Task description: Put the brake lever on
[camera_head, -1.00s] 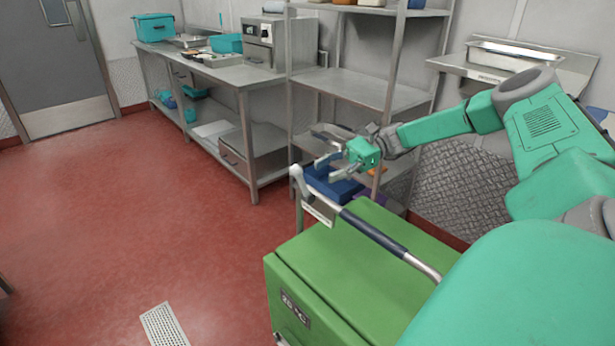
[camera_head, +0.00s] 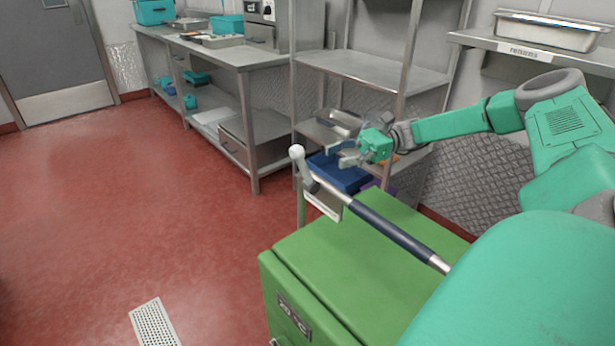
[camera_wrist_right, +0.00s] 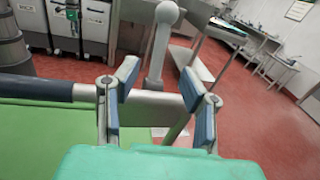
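The brake lever (camera_head: 303,168) is a short grey bar with a round knob, standing at the far end of the handle rail of the green kettle unit (camera_head: 370,245). In the right wrist view the lever (camera_wrist_right: 158,52) stands upright beyond my fingertips, tilted slightly. My right gripper (camera_head: 347,154) is open and empty, above and to the right of the lever in the head view. In the right wrist view its blue-padded fingers (camera_wrist_right: 160,86) are spread, with the rail crossing between or behind them. Contact with the lever cannot be told. My left gripper is not in view.
A dark-gripped rail (camera_head: 385,228) runs along the green unit's top. A blue bin (camera_head: 340,174) and steel shelves (camera_head: 372,72) stand behind the gripper. A steel table (camera_head: 205,52) is at the back left. The red floor on the left is open, with a drain grate (camera_head: 154,325).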

